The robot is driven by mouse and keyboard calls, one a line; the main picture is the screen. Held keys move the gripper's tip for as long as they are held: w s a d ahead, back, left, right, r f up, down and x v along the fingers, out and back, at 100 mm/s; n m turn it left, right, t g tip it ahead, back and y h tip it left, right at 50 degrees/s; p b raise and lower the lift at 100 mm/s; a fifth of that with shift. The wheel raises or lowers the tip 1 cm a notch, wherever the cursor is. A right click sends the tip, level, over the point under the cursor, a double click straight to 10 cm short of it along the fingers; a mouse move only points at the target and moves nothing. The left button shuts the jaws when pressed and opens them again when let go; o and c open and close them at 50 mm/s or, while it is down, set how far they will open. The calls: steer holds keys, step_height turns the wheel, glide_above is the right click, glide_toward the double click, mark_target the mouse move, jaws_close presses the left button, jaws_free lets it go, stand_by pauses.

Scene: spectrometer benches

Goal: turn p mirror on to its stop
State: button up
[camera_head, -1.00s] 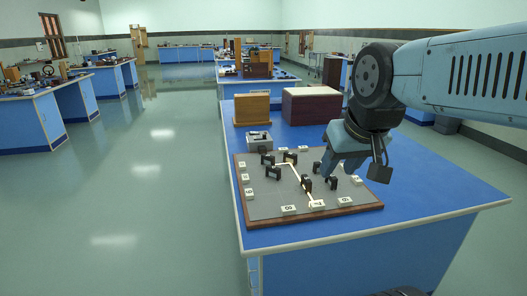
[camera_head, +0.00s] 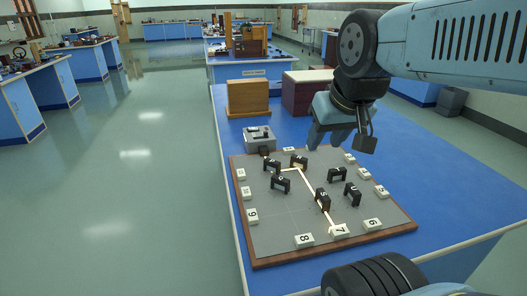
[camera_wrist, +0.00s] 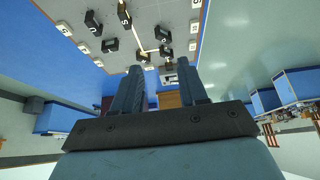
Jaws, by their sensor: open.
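Several small black lettered mirrors stand on a grey square board (camera_head: 280,225) with a wooden rim. The letters are too small to tell surely which is the p mirror. One mirror (camera_head: 299,162) stands at the back bend of a pale beam line, which runs on past the mirror marked S (camera_head: 322,199) to the tile marked 7 (camera_head: 340,231). My gripper (camera_head: 328,142) is open and empty, above the board's back right edge, apart from the mirrors. In the wrist view its two fingers (camera_wrist: 160,67) are spread, with mirrors, including one (camera_wrist: 141,56), beyond them.
A grey box (camera_head: 260,138) stands at the board's back left corner. Behind it are a wooden block (camera_head: 248,97) and a dark red box (camera_head: 305,92). White numbered tiles, such as 8 (camera_head: 304,241), line the board. The blue bench top (camera_head: 390,155) is clear at right.

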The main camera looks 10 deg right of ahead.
steer(key=shift+o, duration=0.3)
steer(key=shift+w, duration=0.2)
steer(key=shift+o, duration=0.5)
steer(key=shift+w, duration=0.1)
steer(key=n+g, duration=0.6)
steer(key=n, duration=0.3)
glide_above(272, 161)
step_height(272, 161, down, 16)
step_height(272, 161, down, 13)
steer(key=shift+r, duration=0.1)
steer(key=shift+c, duration=0.4)
